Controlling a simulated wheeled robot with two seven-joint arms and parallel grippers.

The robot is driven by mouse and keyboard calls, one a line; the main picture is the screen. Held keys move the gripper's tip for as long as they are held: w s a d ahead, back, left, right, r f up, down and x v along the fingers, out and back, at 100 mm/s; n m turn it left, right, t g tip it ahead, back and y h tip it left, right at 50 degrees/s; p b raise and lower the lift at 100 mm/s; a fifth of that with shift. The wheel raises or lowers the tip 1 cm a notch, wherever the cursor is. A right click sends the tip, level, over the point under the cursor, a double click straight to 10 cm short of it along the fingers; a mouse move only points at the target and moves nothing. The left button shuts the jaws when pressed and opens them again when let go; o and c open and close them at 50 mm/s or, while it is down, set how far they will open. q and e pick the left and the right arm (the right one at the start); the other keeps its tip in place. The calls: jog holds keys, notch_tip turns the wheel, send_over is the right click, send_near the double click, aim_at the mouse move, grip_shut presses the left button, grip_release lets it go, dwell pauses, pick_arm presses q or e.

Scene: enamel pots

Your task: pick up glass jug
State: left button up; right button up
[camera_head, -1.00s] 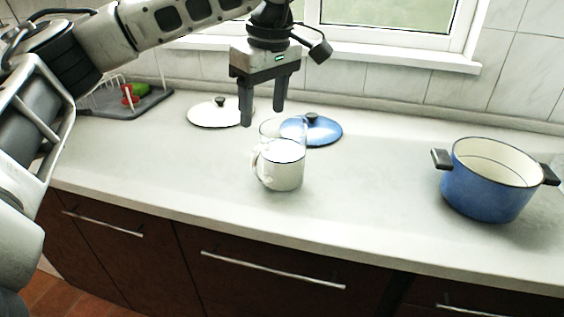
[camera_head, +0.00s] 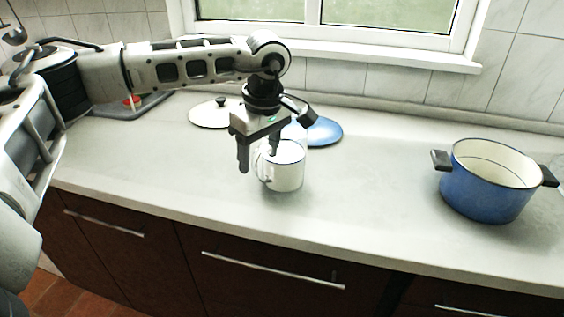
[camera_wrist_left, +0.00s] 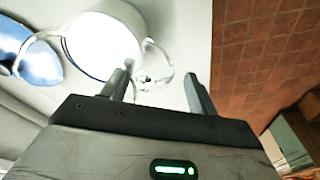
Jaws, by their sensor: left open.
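The clear glass jug (camera_head: 296,132) stands behind the white mug, in front of the blue lid. In the head view my gripper and the mug hide most of it. In the left wrist view its faint outline (camera_wrist_left: 35,42) shows between the mug and the lid. The white mug (camera_head: 289,170) stands upright, its handle on the left. My left gripper (camera_head: 259,160) is open and points down by the handle side of the mug. In the left wrist view its open fingers (camera_wrist_left: 159,72) are near a looped handle; I cannot tell whether they touch it. My right gripper is not in view.
A blue lid (camera_head: 322,131) and a white lid (camera_head: 208,114) lie behind on the counter. A blue pot (camera_head: 484,188) with black handles stands at the right. A grey rack tray (camera_head: 140,107) is at back left. The counter between mug and pot is clear.

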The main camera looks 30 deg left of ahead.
pick_arm(q)
grip_shut()
jog(key=shift+w+r, duration=0.1)
jog(key=shift+r, duration=0.05)
jog(key=shift+r, duration=0.1)
